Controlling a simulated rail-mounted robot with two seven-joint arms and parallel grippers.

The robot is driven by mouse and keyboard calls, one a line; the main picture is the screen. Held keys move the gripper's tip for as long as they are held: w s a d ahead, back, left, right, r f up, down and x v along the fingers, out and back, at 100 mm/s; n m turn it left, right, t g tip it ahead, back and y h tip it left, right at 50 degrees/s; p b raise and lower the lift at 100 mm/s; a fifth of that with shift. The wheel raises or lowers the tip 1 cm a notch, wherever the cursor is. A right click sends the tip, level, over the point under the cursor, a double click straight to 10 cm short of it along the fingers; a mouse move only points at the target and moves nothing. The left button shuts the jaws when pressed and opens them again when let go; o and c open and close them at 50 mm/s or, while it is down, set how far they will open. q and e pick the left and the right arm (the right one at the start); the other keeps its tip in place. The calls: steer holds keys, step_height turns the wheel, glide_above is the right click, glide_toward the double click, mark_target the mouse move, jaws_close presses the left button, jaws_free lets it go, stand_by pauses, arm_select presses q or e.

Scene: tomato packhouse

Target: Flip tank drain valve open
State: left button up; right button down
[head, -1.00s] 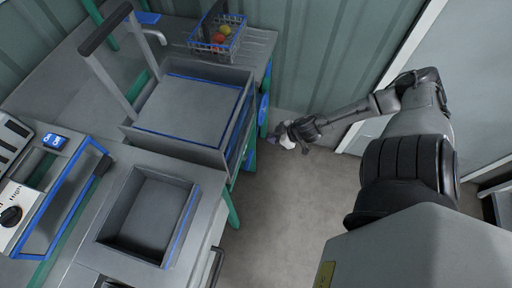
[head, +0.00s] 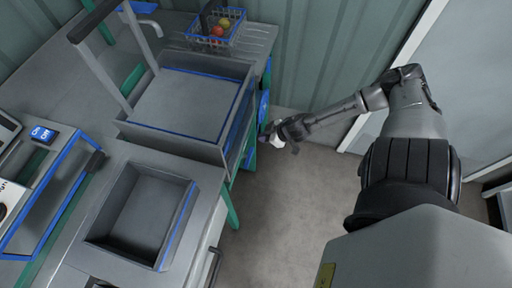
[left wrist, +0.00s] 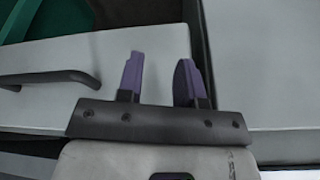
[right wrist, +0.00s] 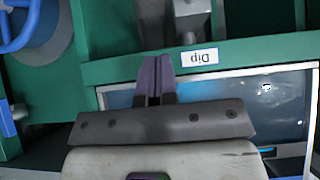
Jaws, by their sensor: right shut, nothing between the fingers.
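My right gripper (head: 266,137) is shut and empty beside the right side of the sink bench, low near the green frame. In the right wrist view its purple fingertips (right wrist: 155,68) are pressed together in front of a green rail, just left of a label reading "Dip" (right wrist: 199,57). A grey metal fitting (right wrist: 191,20) shows above that label; I cannot tell for sure that it is the drain valve. No lever is clearly seen. My left gripper (left wrist: 160,78) is open and empty in the left wrist view, over a pale panel with a dark bar handle (left wrist: 50,77).
A large grey basin (head: 228,153) with blue trim stands left of the right gripper. A blue wire basket (head: 240,35) with fruit is behind it. A round blue part (right wrist: 15,28) is at upper left of the right wrist view. Floor (head: 290,210) to the right is clear.

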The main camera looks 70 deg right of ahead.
mark_target(249, 158)
steer(key=w+f+b, duration=0.3)
steer(key=f+b, duration=0.1)
steer(key=f, duration=0.3)
steer(key=shift+w+a+f+b, duration=0.15)
steer(key=shift+a+b, duration=0.1)
steer(key=shift+b, duration=0.15)
